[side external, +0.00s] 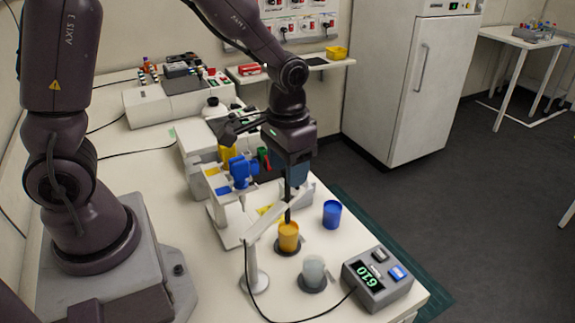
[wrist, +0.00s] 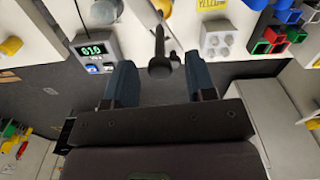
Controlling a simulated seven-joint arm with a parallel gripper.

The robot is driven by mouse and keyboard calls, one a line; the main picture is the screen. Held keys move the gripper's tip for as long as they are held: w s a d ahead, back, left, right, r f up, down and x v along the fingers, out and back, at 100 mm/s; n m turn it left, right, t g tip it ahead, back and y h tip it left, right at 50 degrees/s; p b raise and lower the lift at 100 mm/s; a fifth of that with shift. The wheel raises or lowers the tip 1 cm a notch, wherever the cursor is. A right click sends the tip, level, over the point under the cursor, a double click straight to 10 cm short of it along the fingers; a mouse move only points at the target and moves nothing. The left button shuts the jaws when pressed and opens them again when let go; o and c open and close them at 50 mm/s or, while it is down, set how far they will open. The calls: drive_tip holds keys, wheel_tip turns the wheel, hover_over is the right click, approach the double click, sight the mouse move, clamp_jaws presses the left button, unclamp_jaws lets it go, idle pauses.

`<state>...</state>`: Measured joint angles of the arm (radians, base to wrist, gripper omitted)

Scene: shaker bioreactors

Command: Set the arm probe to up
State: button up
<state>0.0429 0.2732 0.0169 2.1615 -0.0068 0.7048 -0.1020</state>
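The arm probe stands on a round white base (side external: 255,283) with a white arm (side external: 272,218) slanting up to the right. A dark probe rod (side external: 288,205) hangs near the arm's raised end, just above or in the orange cup (side external: 289,236); I cannot tell if its tip is inside. My gripper (side external: 297,180) is above the cup, at the rod's upper end. In the wrist view, my gripper (wrist: 161,75) has its two blue-grey fingers wide apart. A dark knobbed rod (wrist: 160,63) shows between them, with gaps on both sides.
A translucent cup (side external: 313,270) and blue cup (side external: 332,213) stand nearby. A white stand with a blue part (side external: 242,172) is left of my gripper. The table's right edge is close.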

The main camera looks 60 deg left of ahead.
wheel_tip(320, 180, up, 13)
idle(0.6)
idle(0.3)
drive_tip(key=s+r+t, duration=0.1)
drive_tip(key=s+t, duration=0.1)
drive_tip(key=s, duration=0.4)
drive_tip(key=s+r+m+t, duration=0.1)
drive_tip(key=s+r+t, duration=0.1)
drive_tip(key=s, duration=0.4)
drive_tip(key=shift+s+a+t, duration=0.35)
drive_tip(key=shift+a+t, duration=0.1)
drive_tip(key=shift+t, duration=0.35)
idle(0.8)
